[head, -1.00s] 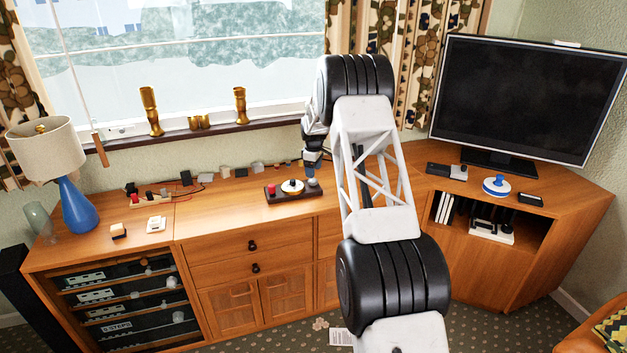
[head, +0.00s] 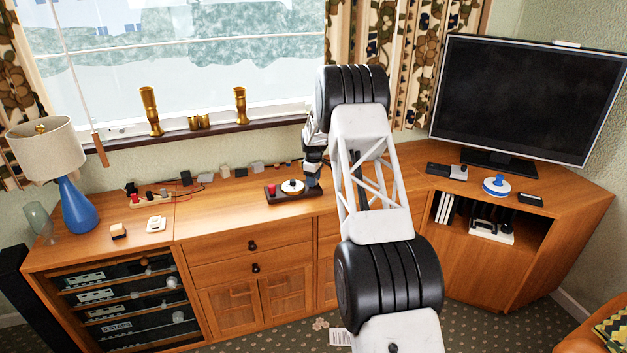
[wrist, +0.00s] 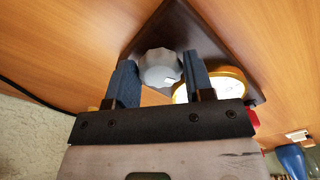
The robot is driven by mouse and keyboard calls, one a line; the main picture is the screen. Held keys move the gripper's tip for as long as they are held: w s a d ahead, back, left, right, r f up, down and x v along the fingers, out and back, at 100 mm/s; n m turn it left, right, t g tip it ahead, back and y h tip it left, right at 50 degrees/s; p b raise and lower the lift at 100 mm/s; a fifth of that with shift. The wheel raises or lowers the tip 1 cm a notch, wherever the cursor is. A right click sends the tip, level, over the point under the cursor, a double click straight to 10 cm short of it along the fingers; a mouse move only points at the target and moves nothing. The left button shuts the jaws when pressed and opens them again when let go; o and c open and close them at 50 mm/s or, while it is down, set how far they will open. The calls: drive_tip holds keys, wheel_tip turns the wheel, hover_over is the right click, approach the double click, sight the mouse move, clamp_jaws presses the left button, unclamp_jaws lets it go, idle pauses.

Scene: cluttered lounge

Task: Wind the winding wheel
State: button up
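A dark board (head: 283,199) on the wooden cabinet carries a red knob (head: 271,191), a white and gold disc (head: 292,186) and a grey ridged knob (wrist: 160,68). The grey knob looks like the winding wheel. My gripper (wrist: 160,60) is open, with one blue-grey finger on each side of this knob. A gap shows at the left finger; the right finger is very close to the knob, and I cannot tell if it touches. In the head view my gripper (head: 313,181) is low over the board's right end and hides the grey knob.
Several small blocks and cables lie behind the board along the wall. A blue and white round object (head: 496,186) sits by the television (head: 530,98) at right. A blue lamp (head: 73,205) stands at far left.

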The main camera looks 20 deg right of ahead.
drive_tip(key=c, duration=0.4)
drive_tip(key=shift+c, duration=0.2)
drive_tip(key=shift+m, duration=0.3)
drive_tip(key=shift+m, duration=0.4)
drive_tip(key=o, duration=0.9)
drive_tip(key=shift+o, duration=0.2)
drive_tip(key=shift+r, duration=0.1)
drive_tip(key=shift+r, duration=3.95)
